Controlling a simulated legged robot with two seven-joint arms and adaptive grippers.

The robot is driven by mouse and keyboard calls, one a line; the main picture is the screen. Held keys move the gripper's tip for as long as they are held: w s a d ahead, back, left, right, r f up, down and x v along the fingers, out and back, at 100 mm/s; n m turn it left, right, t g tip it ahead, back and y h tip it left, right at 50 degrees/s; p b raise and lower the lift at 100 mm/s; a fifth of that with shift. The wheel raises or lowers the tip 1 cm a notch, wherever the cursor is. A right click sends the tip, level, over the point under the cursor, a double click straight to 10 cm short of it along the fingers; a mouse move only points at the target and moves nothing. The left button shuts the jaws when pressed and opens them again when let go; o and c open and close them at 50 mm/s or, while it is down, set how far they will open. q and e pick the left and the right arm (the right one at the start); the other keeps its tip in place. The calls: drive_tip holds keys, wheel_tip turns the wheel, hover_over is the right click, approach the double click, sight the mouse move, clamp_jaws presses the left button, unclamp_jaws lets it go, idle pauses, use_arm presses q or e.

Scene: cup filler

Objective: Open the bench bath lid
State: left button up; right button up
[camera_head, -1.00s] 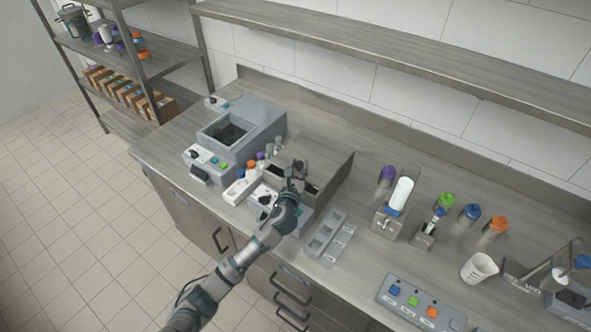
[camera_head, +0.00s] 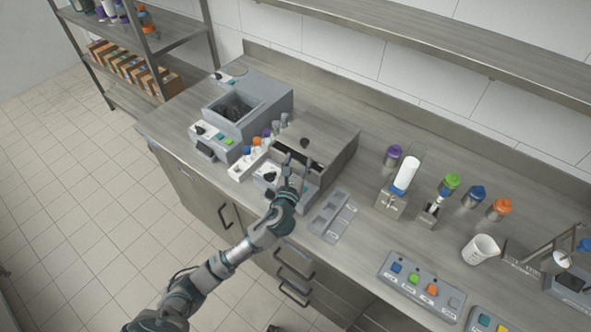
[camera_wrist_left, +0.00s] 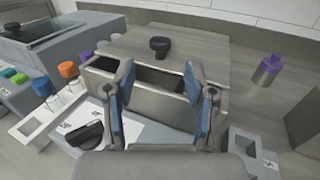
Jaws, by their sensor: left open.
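The bench bath (camera_head: 335,163) is a grey box with a flat lid (camera_head: 312,131) on top. The lid bears a black knob (camera_head: 304,143), seen also in the left wrist view (camera_wrist_left: 159,46). In the wrist view the lid (camera_wrist_left: 190,57) lies flat toward the back, and a dark gap (camera_wrist_left: 158,78) shows along the box's front top edge. My left gripper (camera_head: 296,159) is open and empty over the front of the box. Its fingers (camera_wrist_left: 157,87) spread on either side of the gap, short of the knob. My right gripper is not in view.
A grey unit with an open basin (camera_head: 232,107) stands to the left. Small capped vials (camera_head: 257,142) are in a white rack beside the box. An empty grey tray (camera_head: 331,217) lies to the right. Farther right are capped bottles (camera_head: 474,194), a beaker (camera_head: 481,249) and a button panel (camera_head: 420,283).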

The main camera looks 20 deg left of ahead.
use_arm(q)
drive_tip(key=shift+s, duration=1.95)
drive_tip(key=shift+r, duration=0.1)
drive_tip(key=c, duration=0.5)
drive_tip(key=r+p, duration=0.1)
drive_tip(key=p, duration=0.1)
drive_tip(key=s+r+p, duration=0.1)
drive_tip(key=p, duration=0.4)
drive_tip(key=shift+s+d+r+g+p, duration=0.2)
drive_tip(key=shift+s+r+g+p, duration=0.2)
clamp_jaws()
drive_tip(key=g+y+p, duration=0.1)
drive_tip(key=p, duration=0.5)
approach(305, 145)
drive_tip(key=w+a, duration=0.1)
drive_tip(key=w, duration=0.3)
drive_tip(key=w+f, duration=0.1)
drive_tip(key=w, duration=0.1)
drive_tip(key=shift+w+n, duration=0.15)
drive_tip(key=shift+n, duration=0.25)
drive_tip(key=shift+w+d, duration=0.2)
drive_tip(key=shift+w, duration=0.15)
drive_tip(key=shift+a, duration=0.15)
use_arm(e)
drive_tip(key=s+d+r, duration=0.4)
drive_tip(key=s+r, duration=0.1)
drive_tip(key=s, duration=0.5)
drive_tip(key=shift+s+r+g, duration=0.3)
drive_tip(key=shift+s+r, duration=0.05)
